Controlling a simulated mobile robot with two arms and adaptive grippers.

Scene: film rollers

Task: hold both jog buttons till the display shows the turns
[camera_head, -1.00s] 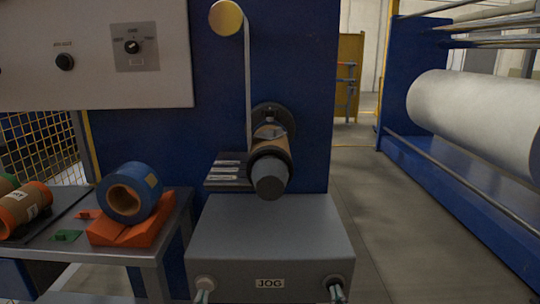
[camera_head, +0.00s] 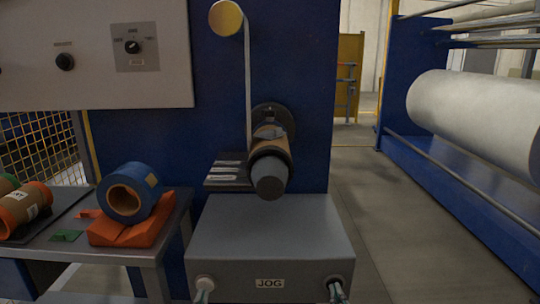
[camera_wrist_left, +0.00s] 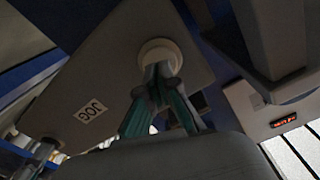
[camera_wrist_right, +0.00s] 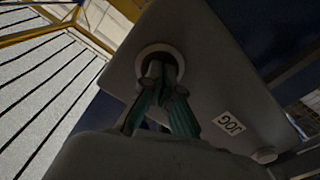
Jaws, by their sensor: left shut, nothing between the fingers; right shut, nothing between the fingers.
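The grey jog box (camera_head: 270,235) carries a JOG label (camera_head: 269,283) between two round buttons on its front. The left jog button (camera_head: 205,281) is pale; in the left wrist view (camera_wrist_left: 160,52) my left gripper (camera_wrist_left: 162,72) is shut and empty, its tips against or just at the button's face. My right gripper (camera_wrist_right: 160,72) is shut and empty, its tips at the right jog button (camera_wrist_right: 158,50), which shows a pale ring around a dark middle. I cannot tell how far either button is pressed. A small red-lit display (camera_wrist_left: 284,122) shows in the left wrist view; its digits are unreadable.
Above the box, a brown core (camera_head: 270,140) sits on a spindle, with a pale strip (camera_head: 247,85) running up to a yellow roller (camera_head: 226,18). A side table at left holds a blue roll (camera_head: 128,192) on an orange cradle (camera_head: 130,232). A large white roll (camera_head: 475,115) stands right.

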